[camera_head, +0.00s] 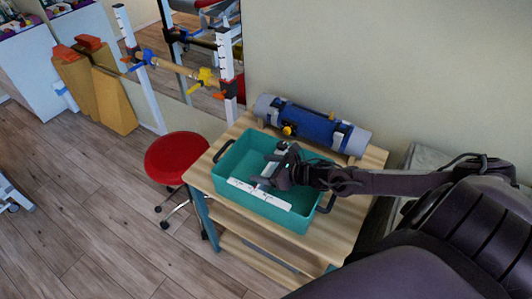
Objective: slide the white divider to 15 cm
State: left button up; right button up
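A teal bin (235,157) stands on a wooden table. A long white strip with small dark marks (245,188) runs along its near wall. A short white piece (268,171), which looks like the white divider, shows inside the bin beside my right gripper. My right gripper (277,170) reaches into the bin from the right, at or very near this white piece. The dark fingers and wrist cover part of it. I cannot tell whether the fingers are closed on it, and I cannot read the marks on the strip. My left gripper is out of view.
A blue and grey roll (315,126) lies on the wooden table (347,211) behind the bin, near the wall. A red stool (176,157) stands left of the table. Parallel-bar posts (228,75) and a mirror are at the back.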

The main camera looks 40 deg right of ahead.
jog(key=shift+o, duration=0.2)
jog(key=shift+s+d+r, duration=0.1)
jog(key=shift+s+d, duration=0.2)
jog(key=shift+s, duration=0.3)
jog(key=v, duration=0.7)
jog(key=shift+r, duration=0.1)
